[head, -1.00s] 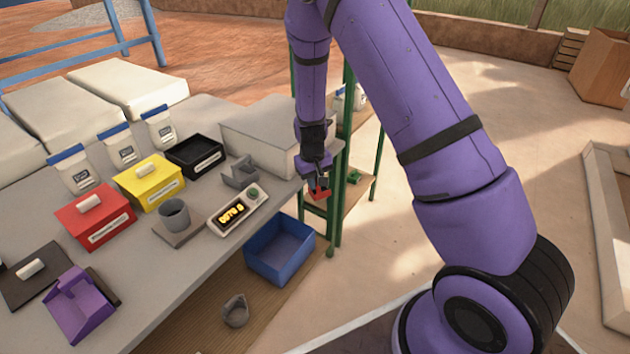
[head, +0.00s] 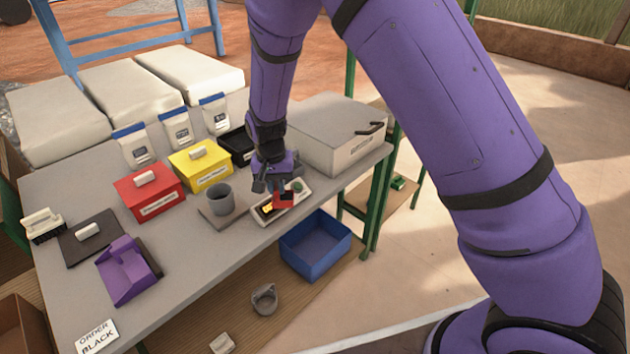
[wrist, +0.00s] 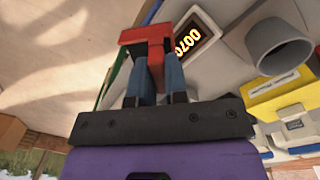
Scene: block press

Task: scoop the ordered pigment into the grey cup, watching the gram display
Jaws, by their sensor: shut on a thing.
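My gripper (head: 278,192) is shut on a small red T-shaped piece (wrist: 150,50), held between its blue-grey fingers. In the head view it is over the scale with the gram display (head: 268,207), partly covering it; digits glow, but I cannot read them surely. The grey cup (head: 220,197) stands upright on a grey plate (head: 217,217), left of my gripper; it also shows in the wrist view (wrist: 276,46). The black bin (head: 238,143) is partly hidden behind my wrist. A card (head: 97,338) reads ORDER BLACK. The yellow bin (head: 200,165) and red bin (head: 149,191) are lidded.
A dark lid (head: 90,240) and a purple scoop-shaped holder (head: 125,270) lie at the left of the table. A large grey box (head: 335,140) stands behind right. A blue bin (head: 315,246) and a grey pot (head: 264,300) are on the lower shelf.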

